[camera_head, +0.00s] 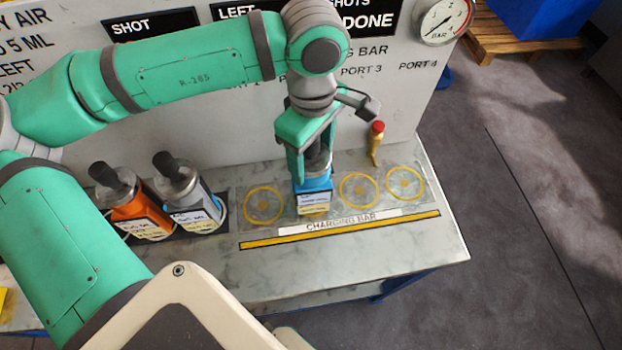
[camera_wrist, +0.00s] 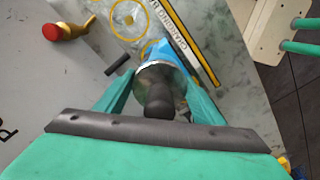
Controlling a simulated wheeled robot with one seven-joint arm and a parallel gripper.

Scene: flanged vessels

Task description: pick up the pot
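A blue pot (camera_head: 313,192) with a pale label stands upright at the second place from the left on the charging bar (camera_head: 290,233). In the wrist view the blue pot (camera_wrist: 166,52) shows its metal collar and dark knob from above. My gripper (camera_head: 308,165) points down over it, with one finger on each side of its collar. The fingers in the wrist view (camera_wrist: 160,88) are very close to the collar; I cannot tell whether they touch it. Two more pots, one orange (camera_head: 138,214) and one grey (camera_head: 196,208), stand to the left with dark knobs.
Empty yellow rings mark the bar at left (camera_head: 263,205) and at right (camera_head: 358,190). A red-topped brass valve (camera_head: 376,143) stands behind them. A lettered white panel with a gauge (camera_head: 443,20) rises behind the bench. The bench's right end is clear.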

